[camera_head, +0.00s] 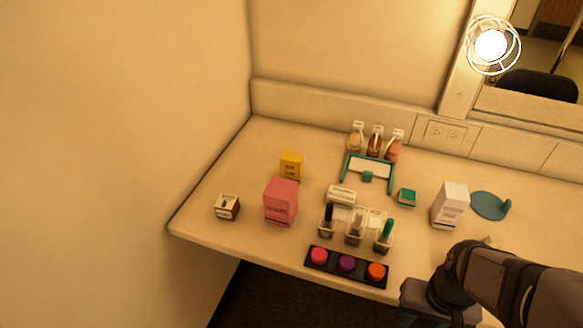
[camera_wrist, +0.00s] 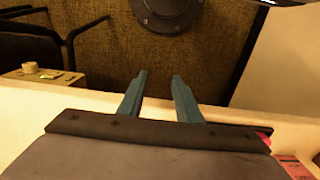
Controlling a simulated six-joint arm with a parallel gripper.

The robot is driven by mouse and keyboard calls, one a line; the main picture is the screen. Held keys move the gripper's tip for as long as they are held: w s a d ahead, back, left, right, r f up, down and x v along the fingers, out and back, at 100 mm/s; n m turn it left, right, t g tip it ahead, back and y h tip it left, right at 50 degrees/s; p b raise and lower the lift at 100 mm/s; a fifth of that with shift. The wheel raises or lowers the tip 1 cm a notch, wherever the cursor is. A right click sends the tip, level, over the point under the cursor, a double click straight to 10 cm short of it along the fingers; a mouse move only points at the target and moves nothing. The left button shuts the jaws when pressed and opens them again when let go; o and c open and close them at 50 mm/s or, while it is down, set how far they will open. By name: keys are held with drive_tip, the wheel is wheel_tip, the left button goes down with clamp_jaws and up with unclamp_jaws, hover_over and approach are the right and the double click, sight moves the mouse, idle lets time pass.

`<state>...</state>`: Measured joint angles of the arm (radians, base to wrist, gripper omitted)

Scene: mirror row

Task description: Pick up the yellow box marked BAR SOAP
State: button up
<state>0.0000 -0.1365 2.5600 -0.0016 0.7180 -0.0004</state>
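The yellow box (camera_head: 291,166) stands upright towards the back left of the counter, behind a taller pink box (camera_head: 281,201). Dark print shows on its front but is too small to read surely. My gripper shows in the wrist view (camera_wrist: 158,85) with its two teal fingers apart and nothing between them. In the head view my arm comes in at the lower right, near the counter's front edge, far to the right of the yellow box. The fingertips are hidden in the head view. The yellow box is not visible in the wrist view.
A small white-brown box (camera_head: 227,207) stands left of the pink box. Bare counter lies left of the yellow box.

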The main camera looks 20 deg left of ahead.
sight(292, 162)
drive_tip(key=o, duration=0.6)
drive_tip(key=shift+c, duration=0.2)
